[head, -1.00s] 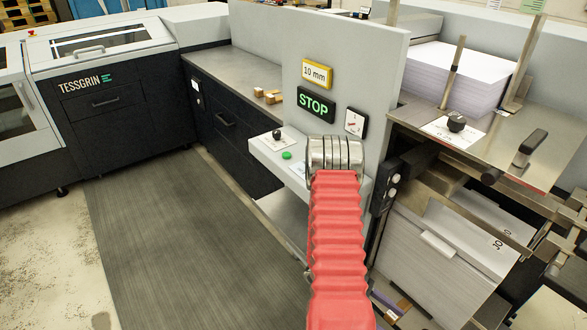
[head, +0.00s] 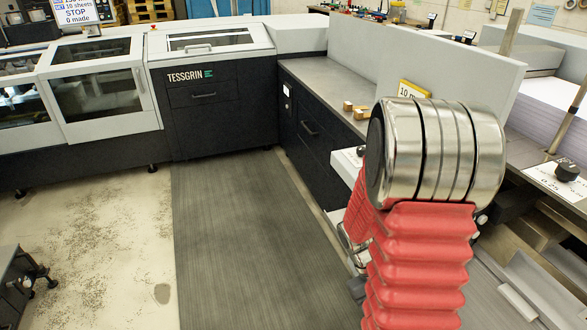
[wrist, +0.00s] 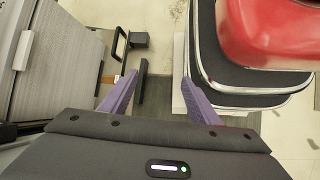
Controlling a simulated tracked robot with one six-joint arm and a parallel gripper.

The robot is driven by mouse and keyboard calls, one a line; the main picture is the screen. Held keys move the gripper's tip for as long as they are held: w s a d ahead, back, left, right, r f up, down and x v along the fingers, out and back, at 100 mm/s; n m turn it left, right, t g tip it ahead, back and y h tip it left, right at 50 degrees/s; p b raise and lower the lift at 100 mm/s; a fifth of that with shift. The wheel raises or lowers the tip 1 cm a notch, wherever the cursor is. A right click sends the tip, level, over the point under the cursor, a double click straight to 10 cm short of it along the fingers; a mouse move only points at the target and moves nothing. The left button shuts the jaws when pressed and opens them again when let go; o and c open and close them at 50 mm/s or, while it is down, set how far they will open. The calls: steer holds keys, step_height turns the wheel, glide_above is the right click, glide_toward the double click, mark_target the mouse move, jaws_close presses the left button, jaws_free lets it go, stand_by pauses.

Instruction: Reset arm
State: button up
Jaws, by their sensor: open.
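My gripper (wrist: 160,98) shows in the wrist view as two purple fingers spread apart, with nothing between them. It points down past the machine's side, with dark matting and pale floor below. In the head view my red-sleeved arm with its metal joint rises at the right and hides much of the feeder panel. The gripper itself cannot be made out there.
The TESSGRIN machine (head: 222,113) stands at the back with a grey worktop (head: 315,80) beside it. Small wooden blocks (head: 348,106) lie on the worktop. A paper stack (head: 545,105) is at the right. The dark floor mat (head: 235,230) is clear.

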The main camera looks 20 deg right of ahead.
steer(key=w+a+r+t, duration=0.7)
steer(key=w+a+r, duration=0.1)
steer(key=a+r, duration=0.55)
steer(key=a+r+n+t+y, duration=0.1)
steer(key=a+r+t, duration=0.4)
steer(key=a+r, duration=0.4)
step_height(320, 180, up, 3)
steer(key=shift+a+n+y, duration=0.35)
steer(key=shift+n+y, duration=0.05)
steer(key=shift+s, duration=0.15)
steer(key=shift+c, duration=0.4)
